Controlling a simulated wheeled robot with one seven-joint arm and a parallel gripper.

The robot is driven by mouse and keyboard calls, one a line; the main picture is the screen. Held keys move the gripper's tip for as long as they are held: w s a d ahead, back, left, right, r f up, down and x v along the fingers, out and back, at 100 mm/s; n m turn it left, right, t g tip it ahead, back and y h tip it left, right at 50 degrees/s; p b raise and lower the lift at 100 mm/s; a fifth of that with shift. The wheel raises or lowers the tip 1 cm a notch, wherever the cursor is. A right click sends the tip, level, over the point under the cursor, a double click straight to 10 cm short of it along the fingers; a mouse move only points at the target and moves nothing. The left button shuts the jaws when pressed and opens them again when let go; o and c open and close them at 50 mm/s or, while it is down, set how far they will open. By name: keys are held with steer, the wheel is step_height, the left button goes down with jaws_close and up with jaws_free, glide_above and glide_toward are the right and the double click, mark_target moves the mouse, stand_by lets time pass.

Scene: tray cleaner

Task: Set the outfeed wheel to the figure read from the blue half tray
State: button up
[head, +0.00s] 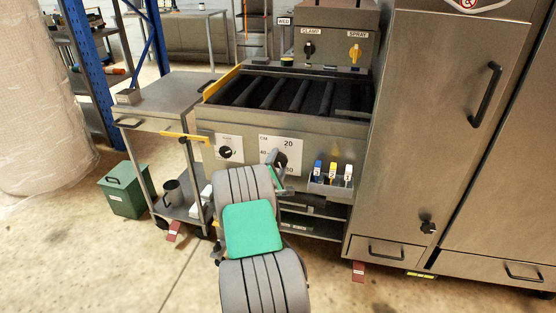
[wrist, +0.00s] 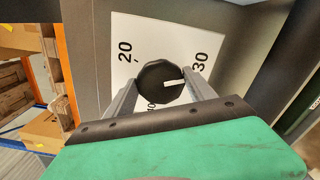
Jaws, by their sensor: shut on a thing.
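The outfeed wheel is a black round knob (wrist: 158,82) on a white CM scale plate (head: 268,143) on the machine's front. In the wrist view the plate (wrist: 200,42) shows 20 upper left, 30 upper right and 40 partly hidden below. The knob's white mark points right, between 30 and 40 and nearer 30. My gripper (wrist: 160,88) is shut on the knob, one finger on each side. In the head view my gripper (head: 276,160) partly covers the knob and plate. I see no blue half tray.
A smaller dial (head: 224,152) sits left of the plate. A holder (head: 330,188) with blue, yellow and white items is on the right. Clamp (head: 309,48) and spray (head: 355,53) knobs are above. A side table (head: 165,93) and green bin (head: 126,190) stand left.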

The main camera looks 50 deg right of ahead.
steer(key=shift+s+n, duration=0.1)
steer(key=shift+n, duration=0.5)
steer(key=shift+p, duration=0.3)
steer(key=o, duration=1.3)
steer(key=v, duration=0.7)
steer(key=shift+s+a, duration=0.15)
steer(key=shift+a, duration=0.25)
steer(key=shift+r, duration=0.1)
